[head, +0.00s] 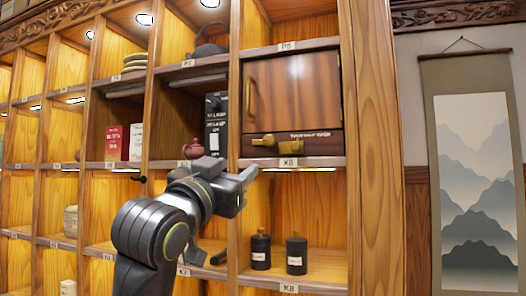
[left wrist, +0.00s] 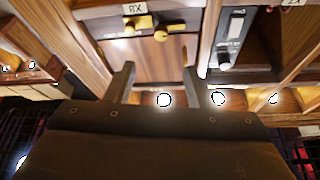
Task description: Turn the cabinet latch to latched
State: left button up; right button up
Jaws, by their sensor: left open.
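The cabinet (head: 300,90) is a dark wooden box with a brown door in the upper right shelf bay. Its brass latch (head: 264,141) lies along the strip below the door, with a round brass knob (head: 291,147) beside it. In the left wrist view the cabinet is upside down, with the latch (left wrist: 138,22) and knob (left wrist: 161,34) near the top. I cannot tell the latch's setting. My left gripper (head: 244,186) is open and empty, below and left of the latch, apart from it. Its fingers (left wrist: 156,78) frame the door. My right gripper is not in view.
A brass door handle (head: 249,94) stands at the door's left edge. Two black jars (head: 261,252) sit on the shelf below. A black box (head: 215,126) and a reddish teapot (head: 193,148) stand to the left. A hanging scroll (head: 475,170) is at right.

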aim_at(268, 142)
pick_arm(q)
jog(key=p+x, duration=0.3)
jog(key=x, duration=0.2)
jog(key=p+x, duration=0.2)
jog(key=x, duration=0.3)
jog(key=p+x, duration=0.3)
jog(key=x, duration=0.2)
jog(key=shift+w+a+r+p, duration=0.15)
jog(key=shift+r+p, duration=0.2)
jog(key=shift+p+x, duration=0.4)
jog(key=shift+x, duration=0.45)
jog(key=shift+w+f, duration=0.1)
jog(key=shift+f, duration=0.1)
jog(key=c, duration=1)
